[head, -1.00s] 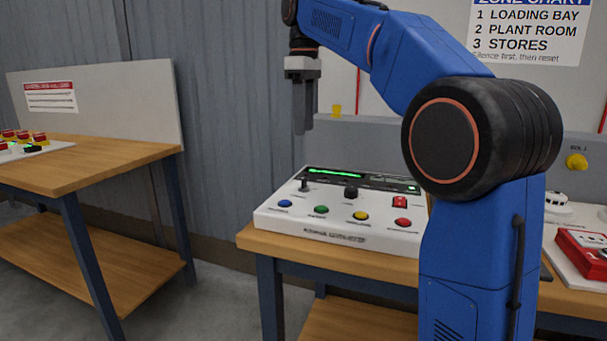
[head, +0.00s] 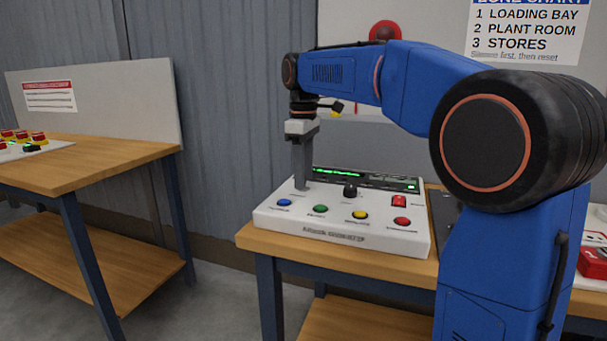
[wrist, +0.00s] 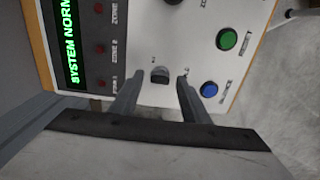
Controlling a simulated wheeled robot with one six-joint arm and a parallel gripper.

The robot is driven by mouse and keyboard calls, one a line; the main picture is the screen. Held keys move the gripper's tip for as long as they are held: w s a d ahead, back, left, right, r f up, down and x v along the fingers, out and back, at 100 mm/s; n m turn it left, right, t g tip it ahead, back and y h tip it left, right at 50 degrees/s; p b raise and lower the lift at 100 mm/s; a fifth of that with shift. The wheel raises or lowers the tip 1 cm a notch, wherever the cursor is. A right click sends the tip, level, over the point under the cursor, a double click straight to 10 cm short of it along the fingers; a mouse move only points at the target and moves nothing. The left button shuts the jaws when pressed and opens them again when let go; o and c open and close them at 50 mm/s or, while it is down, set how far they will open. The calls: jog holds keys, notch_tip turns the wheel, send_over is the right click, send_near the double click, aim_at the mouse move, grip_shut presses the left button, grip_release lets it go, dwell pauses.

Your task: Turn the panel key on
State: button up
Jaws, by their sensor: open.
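The white control panel (head: 290,224) sits on a wooden-topped bench, with a lit green display (head: 338,173). My gripper (head: 301,187) points down over the panel's left rear part, fingers low against it. In the wrist view the small dark panel key (wrist: 160,76) stands between my two open fingertips, with visible gaps on both sides. In the head view the key is hidden behind my fingers. The display reads "SYSTEM NORM" in the wrist view, the rest cut off.
On the panel are a black knob (head: 350,191), a red switch (head: 399,201), and blue (head: 284,202), green (head: 320,209), yellow (head: 360,215) and red (head: 402,221) buttons. A second bench (head: 90,160) stands at left, across a floor gap.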

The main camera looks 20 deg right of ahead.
jog(key=c, duration=1.1)
jog(key=shift+o, duration=0.2)
jog(key=shift+m, duration=0.3)
jog(key=m, duration=1.1)
jog(key=shift+m, duration=0.3)
jog(key=o, duration=1.1)
jog(key=shift+c, duration=0.2)
